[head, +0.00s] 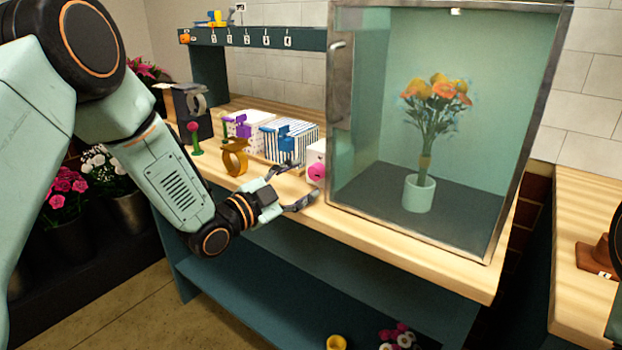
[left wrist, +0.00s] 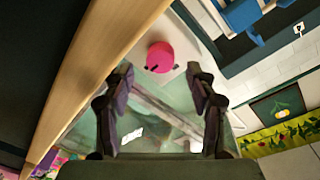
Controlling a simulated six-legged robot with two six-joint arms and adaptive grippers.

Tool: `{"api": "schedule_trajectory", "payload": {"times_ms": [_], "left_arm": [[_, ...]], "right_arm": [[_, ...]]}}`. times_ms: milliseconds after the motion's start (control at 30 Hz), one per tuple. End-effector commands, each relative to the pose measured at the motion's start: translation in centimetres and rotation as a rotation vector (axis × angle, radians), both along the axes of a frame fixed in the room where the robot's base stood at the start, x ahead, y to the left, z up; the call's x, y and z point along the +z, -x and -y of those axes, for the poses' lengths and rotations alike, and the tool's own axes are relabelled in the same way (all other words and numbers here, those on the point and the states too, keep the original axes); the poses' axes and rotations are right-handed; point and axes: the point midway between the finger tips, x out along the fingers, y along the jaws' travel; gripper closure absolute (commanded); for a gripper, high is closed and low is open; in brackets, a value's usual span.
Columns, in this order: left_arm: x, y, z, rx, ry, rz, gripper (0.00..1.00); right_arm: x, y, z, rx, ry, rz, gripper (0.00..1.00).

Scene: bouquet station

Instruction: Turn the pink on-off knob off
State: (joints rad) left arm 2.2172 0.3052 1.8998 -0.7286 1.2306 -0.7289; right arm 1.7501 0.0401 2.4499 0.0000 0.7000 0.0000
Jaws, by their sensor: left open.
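The pink knob (head: 317,172) sits on the front of a white box (head: 316,153) on the wooden counter, just left of the glass cabinet. In the left wrist view the round pink knob (left wrist: 160,57) shows ahead of the fingertips, with a dark mark on it. My left gripper (head: 297,184) is open and empty, just left of and in front of the knob, apart from it as far as I can tell. The left wrist view shows its two fingers (left wrist: 163,80) spread, with the knob beyond the gap between them. My right gripper is not in view.
The glass cabinet (head: 340,120) holds a bouquet (head: 432,110) in a pale vase (head: 418,193). The counter edge (head: 400,238) runs below the cabinet.

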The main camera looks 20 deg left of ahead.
Motion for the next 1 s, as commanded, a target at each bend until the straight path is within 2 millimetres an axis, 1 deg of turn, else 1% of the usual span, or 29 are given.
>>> {"api": "schedule_trajectory", "payload": {"times_ms": [33,100,200,367,567,667,1000], "left_arm": [[-0.1,-0.7,0.5,-0.004,-0.003,0.001,0.43],[-0.1,-1.6,0.8,-0.003,-0.003,0.001,0.43],[-0.1,-2.4,1.3,-0.005,-0.002,0.000,0.43],[-0.1,-3.1,1.6,-0.004,0.001,-0.001,0.43],[0.0,-3.1,1.6,-0.004,0.002,-0.002,0.43],[0.0,-3.1,1.5,-0.004,0.002,-0.002,0.50],[0.0,-3.1,1.5,-0.004,0.001,-0.001,0.79]], "right_arm": [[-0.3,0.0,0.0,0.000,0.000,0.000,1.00],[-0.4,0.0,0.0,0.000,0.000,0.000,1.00],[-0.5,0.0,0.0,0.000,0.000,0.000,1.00],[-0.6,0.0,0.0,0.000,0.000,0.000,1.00],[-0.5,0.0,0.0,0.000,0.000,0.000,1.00],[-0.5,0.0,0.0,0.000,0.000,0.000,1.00],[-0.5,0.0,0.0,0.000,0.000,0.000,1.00]]}}
